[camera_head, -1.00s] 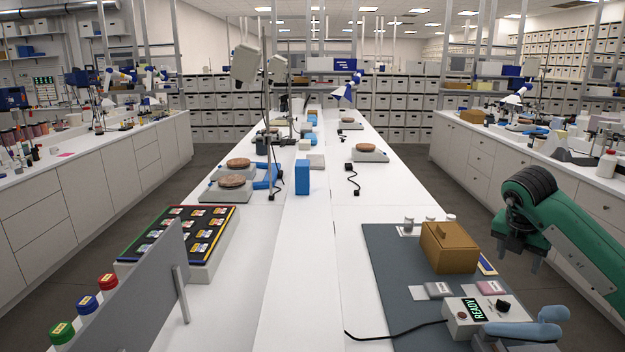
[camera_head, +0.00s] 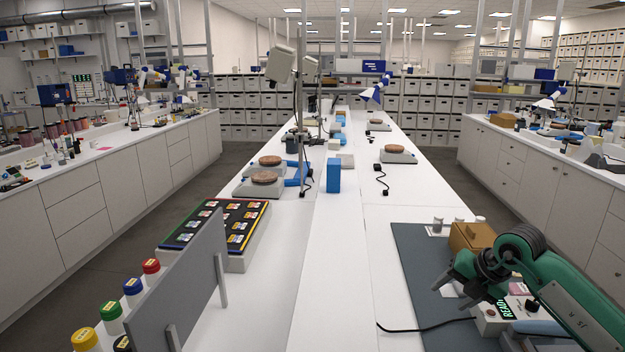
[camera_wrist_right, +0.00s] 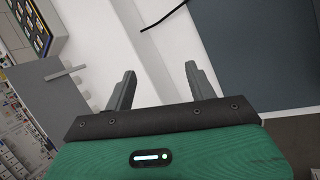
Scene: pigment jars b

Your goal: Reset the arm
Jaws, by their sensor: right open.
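My right arm is green and comes in from the right in the head view. My left gripper does not show.
A READY device (camera_head: 489,325) with a black cable (camera_head: 425,328) sits on the mat, partly behind my arm. A grey upright panel (camera_head: 185,285) stands at left, near several colour-capped jars (camera_head: 112,316) and a tray of labelled cards (camera_head: 215,226). The white bench middle (camera_head: 325,270) is clear.

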